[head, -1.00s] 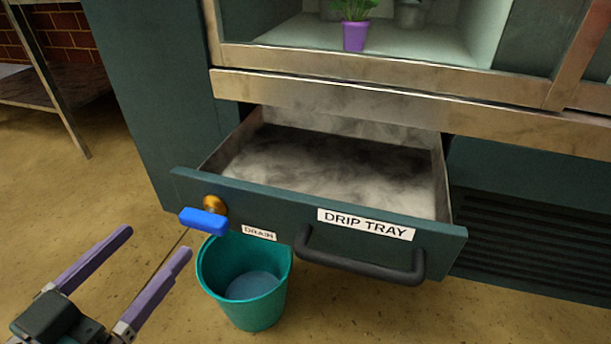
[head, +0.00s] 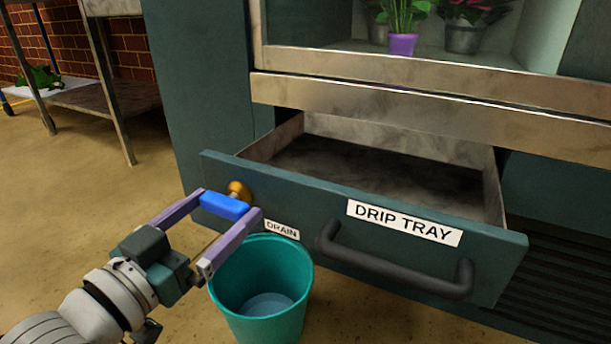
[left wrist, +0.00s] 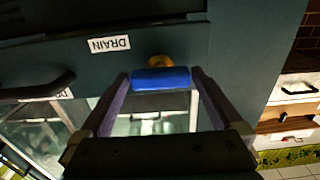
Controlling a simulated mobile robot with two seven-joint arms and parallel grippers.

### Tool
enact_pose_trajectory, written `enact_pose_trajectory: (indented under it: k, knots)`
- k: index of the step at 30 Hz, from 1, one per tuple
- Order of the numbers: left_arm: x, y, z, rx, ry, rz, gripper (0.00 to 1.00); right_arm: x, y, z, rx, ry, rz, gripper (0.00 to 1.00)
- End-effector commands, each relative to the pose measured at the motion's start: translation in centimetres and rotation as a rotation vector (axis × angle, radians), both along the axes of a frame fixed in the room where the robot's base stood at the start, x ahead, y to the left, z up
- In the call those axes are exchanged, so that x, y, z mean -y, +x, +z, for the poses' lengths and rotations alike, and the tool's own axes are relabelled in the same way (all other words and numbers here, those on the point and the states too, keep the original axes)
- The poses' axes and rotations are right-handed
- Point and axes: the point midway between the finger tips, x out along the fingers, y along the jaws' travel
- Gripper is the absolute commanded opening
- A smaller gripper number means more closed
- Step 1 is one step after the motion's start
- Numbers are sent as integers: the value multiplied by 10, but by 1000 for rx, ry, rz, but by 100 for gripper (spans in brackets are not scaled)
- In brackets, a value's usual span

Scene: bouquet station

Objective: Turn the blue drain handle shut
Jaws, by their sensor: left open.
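The blue drain handle (head: 224,206) lies roughly level on a brass fitting (head: 239,191) at the left of the drip tray's front. My left gripper (head: 227,203) is open, with one purple finger on each side of the handle. In the left wrist view, the blue handle (left wrist: 161,79) sits between the two fingertips, with the brass fitting behind it. I cannot tell whether either finger touches it. The drip tray (head: 345,222) is pulled out, its floor dark. My right gripper is not in view.
A teal bucket (head: 258,311) with some water stands on the floor below the drain. The DRAIN label (head: 282,230) and black tray handle (head: 390,270) are to the right. Potted flowers stand in the cabinet above. Open floor lies to the left.

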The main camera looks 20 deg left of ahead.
Motion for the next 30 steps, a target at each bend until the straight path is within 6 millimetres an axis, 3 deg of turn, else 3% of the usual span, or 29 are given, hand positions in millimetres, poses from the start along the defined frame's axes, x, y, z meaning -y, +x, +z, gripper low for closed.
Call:
enact_pose_trajectory:
  k: [7, 24, 30]
  knots:
    - [0, 1, 1, 0, 0, 0, 100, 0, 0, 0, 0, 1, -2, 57]
    - [0, 1, 0, 0, 0, 0, 36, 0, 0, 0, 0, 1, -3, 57]
    - [0, 1, 1, 1, 10, 0, 34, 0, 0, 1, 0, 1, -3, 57]
